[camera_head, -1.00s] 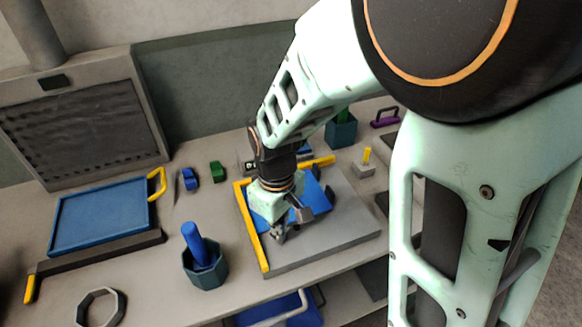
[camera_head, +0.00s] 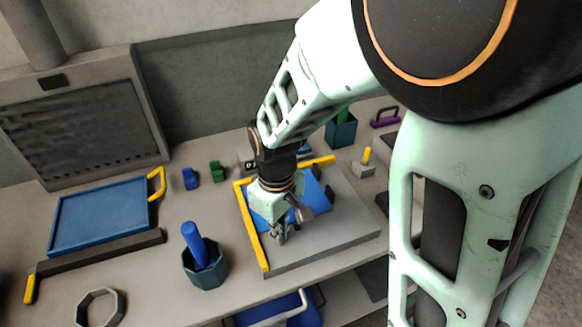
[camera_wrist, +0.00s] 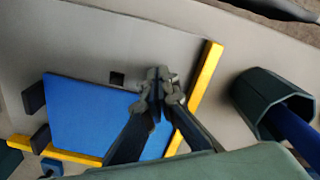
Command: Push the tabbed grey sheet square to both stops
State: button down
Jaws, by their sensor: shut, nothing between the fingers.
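The sheet on the grey board (camera_head: 335,231) is blue (camera_wrist: 95,118), with dark tabs (camera_wrist: 33,97) on its side away from the right-hand bar in the wrist view. I see no grey tabbed sheet there. Two yellow stop bars form a corner: one (camera_head: 251,228) runs along the board's left side, the other (camera_head: 318,161) along its back. They also show in the wrist view at right (camera_wrist: 207,75) and lower left (camera_wrist: 55,152). My gripper (camera_head: 279,235) is shut and empty, low over the sheet's edge near the left bar. Its fingers (camera_wrist: 160,78) hide that sheet corner; I cannot tell contact.
A dark teal cup (camera_head: 206,271) with a blue handle stands left of the board. A blue tray (camera_head: 100,217) lies farther left. Small blue (camera_head: 190,179) and green (camera_head: 217,171) blocks stand behind. A grey block with a yellow peg (camera_head: 364,165) is at back right.

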jog(key=shift+f+b, duration=0.55)
jog(key=shift+f, duration=0.2)
jog(key=shift+r, duration=0.1)
dwell(0.3)
jog(key=shift+w+a, duration=0.25)
jog(key=shift+w, duration=0.35)
jog(key=shift+w+a, duration=0.25)
jog(key=shift+w, duration=0.3)
jog(key=shift+s, duration=0.1)
jog(key=shift+s+d+r, duration=0.1)
jog(key=shift+s+d, duration=0.1)
jog(key=shift+s, duration=0.25)
notch_tip(320, 180, up, 8)
jog(key=p, duration=0.6)
jog(key=shift+d, duration=0.1)
